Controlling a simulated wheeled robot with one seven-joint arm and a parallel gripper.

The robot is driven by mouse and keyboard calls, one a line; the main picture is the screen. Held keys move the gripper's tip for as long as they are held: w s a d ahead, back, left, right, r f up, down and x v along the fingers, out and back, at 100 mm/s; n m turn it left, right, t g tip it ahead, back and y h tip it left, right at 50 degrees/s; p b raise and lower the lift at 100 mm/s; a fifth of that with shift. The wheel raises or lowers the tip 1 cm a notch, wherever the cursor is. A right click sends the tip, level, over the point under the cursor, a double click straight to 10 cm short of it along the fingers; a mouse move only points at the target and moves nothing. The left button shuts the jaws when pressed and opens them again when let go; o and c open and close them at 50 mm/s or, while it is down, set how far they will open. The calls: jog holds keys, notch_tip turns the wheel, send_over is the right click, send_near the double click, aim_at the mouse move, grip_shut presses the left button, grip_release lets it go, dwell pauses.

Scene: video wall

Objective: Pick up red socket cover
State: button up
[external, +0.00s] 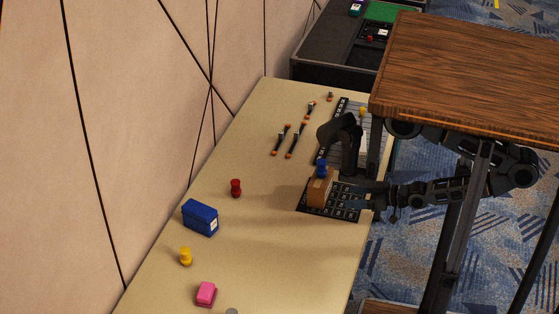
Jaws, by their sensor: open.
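A small red spool-shaped piece (236,187), which looks like the red socket cover, stands upright on the beige table (255,246), left of its middle. My gripper (352,192) is open over the table's right side. It is beside a brown block (320,188) with a blue piece (321,168) on top. The red piece is well to the left of my gripper, apart from it. The fingertips are dark and small, and I cannot tell whether they touch the block.
A blue box (200,217), a yellow piece (186,257) and a pink block (206,293) are on the table's near left. A black gridded mat (345,208) lies under the brown block. Several dark tools (295,141) lie farther back. A wooden top (470,75) hides part of my arm.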

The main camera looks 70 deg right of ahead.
jog(key=shift+m+h, duration=0.5)
jog(key=shift+h, duration=0.3)
jog(key=w+d+f, duration=0.1)
jog(key=w+f, duration=0.3)
jog(key=w, duration=0.1)
jog(key=w+d+f, duration=0.1)
jog(key=w+f, duration=0.4)
jog(key=w, duration=0.1)
jog(key=w+d+f, duration=0.2)
jog(key=w+f, duration=0.2)
jog(key=w, duration=0.2)
jog(key=shift+f, duration=0.15)
jog(key=shift+m+g+h, duration=0.3)
jog(key=x, duration=0.3)
jog(key=d+x, duration=0.1)
jog(key=x, duration=0.2)
jog(key=r+x, duration=0.1)
jog(key=x, duration=0.3)
jog(key=shift+d+b, duration=0.2)
jog(key=shift+b, duration=0.1)
send_near(239, 184)
jog(key=shift+m, duration=0.3)
jog(key=x, duration=0.4)
jog(key=shift+w+a+r, duration=0.1)
jog(key=shift+w, duration=0.15)
jog(key=shift+d+p+x, duration=0.15)
jog(key=shift+x, duration=1.7)
jog(key=shift+d+p+x, duration=0.15)
jog(key=shift+x, duration=1.75)
jog(key=shift+s, duration=0.15)
